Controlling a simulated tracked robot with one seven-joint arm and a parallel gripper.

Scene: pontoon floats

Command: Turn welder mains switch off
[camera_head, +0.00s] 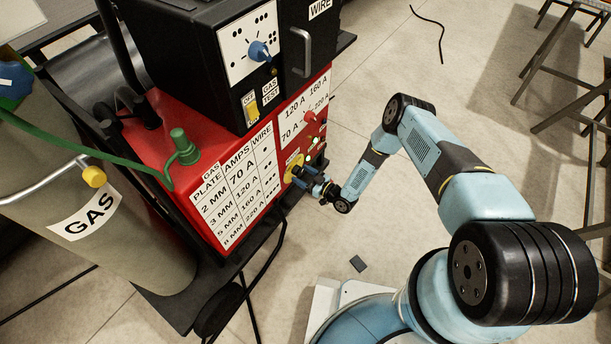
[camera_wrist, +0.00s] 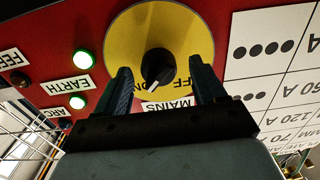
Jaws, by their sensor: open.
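The mains switch (camera_wrist: 157,68) is a black rotary knob with a white pointer mark, on a yellow disc (camera_wrist: 123,40) in the red welder front. The wrist view shows it upside down, with a MAINS label (camera_wrist: 168,105) and partly hidden ON and OFF lettering beside it. The white mark points down and slightly left in that view; which word it meets is unclear. My gripper (camera_wrist: 161,68) is open, its two blue fingers on either side of the knob with gaps visible. In the head view my gripper (camera_head: 305,178) is at the yellow disc (camera_head: 293,167) and hides the knob.
Green lamps glow beside the EARTH label (camera_wrist: 68,86). A red knob (camera_head: 310,117) sits above on the welder (camera_head: 190,125). The black wire feeder (camera_head: 200,55) stands on top. A gas cylinder (camera_head: 125,235) is at left. Floor to the right is mostly clear; metal stands (camera_head: 565,75) are at the far right.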

